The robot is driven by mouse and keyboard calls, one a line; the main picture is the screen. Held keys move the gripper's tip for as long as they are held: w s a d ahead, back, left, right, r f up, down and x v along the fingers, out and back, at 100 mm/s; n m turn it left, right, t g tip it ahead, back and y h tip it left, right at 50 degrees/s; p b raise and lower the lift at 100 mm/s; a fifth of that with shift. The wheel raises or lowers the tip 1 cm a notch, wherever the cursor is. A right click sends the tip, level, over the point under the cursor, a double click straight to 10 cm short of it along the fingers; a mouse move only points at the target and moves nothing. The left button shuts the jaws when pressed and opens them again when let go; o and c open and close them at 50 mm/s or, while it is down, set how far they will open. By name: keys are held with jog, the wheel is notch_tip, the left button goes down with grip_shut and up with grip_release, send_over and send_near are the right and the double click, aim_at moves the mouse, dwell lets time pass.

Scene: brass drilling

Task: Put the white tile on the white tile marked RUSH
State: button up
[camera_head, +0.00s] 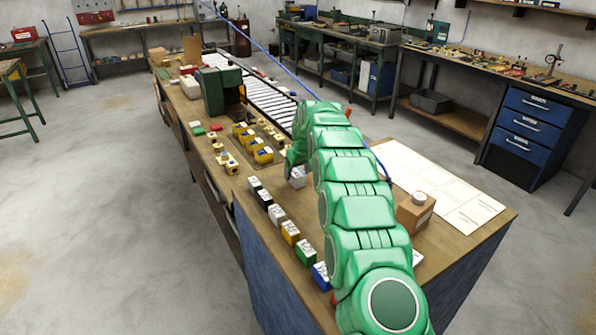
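My gripper (296,165) is low over the worktable, pointing down, left of my green arm. A small white block (298,179) with faint dark marks shows directly below the fingers. It may be the white tile, but I cannot tell whether the fingers hold it or only stand above it. The fingertips are too small and covered to judge. I cannot read the word RUSH anywhere. Part of a white thing (417,257) shows at the right of my arm, mostly hidden, and I cannot tell what it is.
Coloured blocks with pale tops (290,232) line the left table edge. A cardboard box (415,213) with a round white thing on top stands right of my arm. White outlined sheets (445,185) lie behind it. Yellow and brass parts (252,145) and a green machine (221,91) stand farther back.

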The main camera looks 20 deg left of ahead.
dwell(0.3)
jog(key=v, duration=1.1)
jog(key=s+d+r+m+g, duration=0.1)
jog(key=s+d+r, duration=0.3)
jog(key=s+d, duration=0.35)
jog(key=s+d+r+m+h, duration=0.1)
jog(key=s+d+r+m, duration=0.15)
jog(key=s+d, duration=0.5)
jog(key=s+d+r+m+g, duration=0.1)
jog(key=s+d+r, duration=0.4)
jog(key=s+d, duration=0.3)
jog(key=s+d+f+m, duration=0.1)
jog(key=s+d, duration=0.3)
jog(key=s, duration=0.8)
jog(key=s+d+f+m+g+h, duration=0.1)
jog(key=s+d, duration=0.4)
jog(key=s, duration=0.8)
jog(key=s+d+f+m+g, duration=0.1)
jog(key=s+d+f, duration=0.3)
jog(key=s, duration=0.9)
jog(key=shift+d+f+m, duration=0.15)
jog(key=shift+f+m, duration=0.05)
jog(key=shift+m, duration=0.55)
